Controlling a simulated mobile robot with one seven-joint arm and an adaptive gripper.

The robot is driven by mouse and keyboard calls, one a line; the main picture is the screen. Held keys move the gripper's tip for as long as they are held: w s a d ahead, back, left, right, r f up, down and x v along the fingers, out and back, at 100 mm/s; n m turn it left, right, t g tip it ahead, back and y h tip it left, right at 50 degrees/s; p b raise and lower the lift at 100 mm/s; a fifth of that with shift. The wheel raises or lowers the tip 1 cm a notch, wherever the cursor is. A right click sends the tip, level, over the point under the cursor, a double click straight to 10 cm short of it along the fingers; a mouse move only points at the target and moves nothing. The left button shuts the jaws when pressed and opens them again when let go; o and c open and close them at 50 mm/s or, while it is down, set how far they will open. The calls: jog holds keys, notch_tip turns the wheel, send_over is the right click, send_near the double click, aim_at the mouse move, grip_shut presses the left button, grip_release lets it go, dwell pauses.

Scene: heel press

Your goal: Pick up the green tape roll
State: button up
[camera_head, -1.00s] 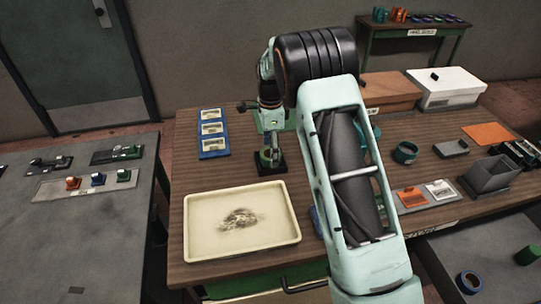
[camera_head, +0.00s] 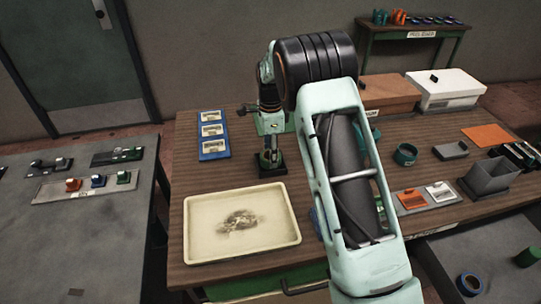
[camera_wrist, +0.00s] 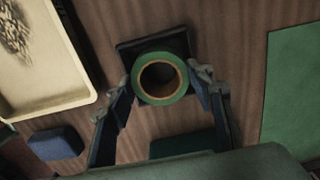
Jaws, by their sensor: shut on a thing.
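The green tape roll (camera_wrist: 160,100), with a brown inner core, shows face-on in the wrist view. My gripper (camera_wrist: 166,82) has one finger on each side of the roll and is shut on its outer edge. A black square base (camera_wrist: 129,50) shows under and behind the roll; I cannot tell whether the two touch. In the head view my gripper (camera_head: 270,153) points down over the same black base (camera_head: 272,171), behind the cream tray. There the roll is mostly hidden by the fingers.
The cream tray (camera_head: 193,247) lies in front of the base. Blue-framed cards (camera_head: 214,149) lie to its left. A teal ring (camera_head: 405,153), a grey bin (camera_head: 487,180) and boxes (camera_head: 452,88) stand to the right. My arm hides part of the table.

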jog(key=shift+w+r, duration=0.1)
jog(key=shift+r, duration=0.55)
jog(key=s+d+r+b, duration=0.3)
jog(key=s+r+b, duration=0.1)
jog(key=s+r, duration=0.9)
jog(key=shift+w+a+f+n+p, duration=0.6)
jog(key=shift+w+f+n, duration=1.05)
jog(key=shift+w, duration=0.5)
jog(key=shift+w+a+f+n+p, duration=0.45)
jog(key=shift+w+f+n+p, duration=0.3)
jog(key=shift+w+f+n, duration=0.95)
jog(key=shift+w+a+f+n+p, duration=0.6)
jog(key=shift+w+f+n, duration=0.55)
jog(key=shift+w+f, duration=1.1)
jog(key=shift+w+d, duration=0.15)
jog(key=shift+w, duration=0.2)
jog(key=shift+f+b, duration=0.5)
jog(key=shift+f, duration=0.15)
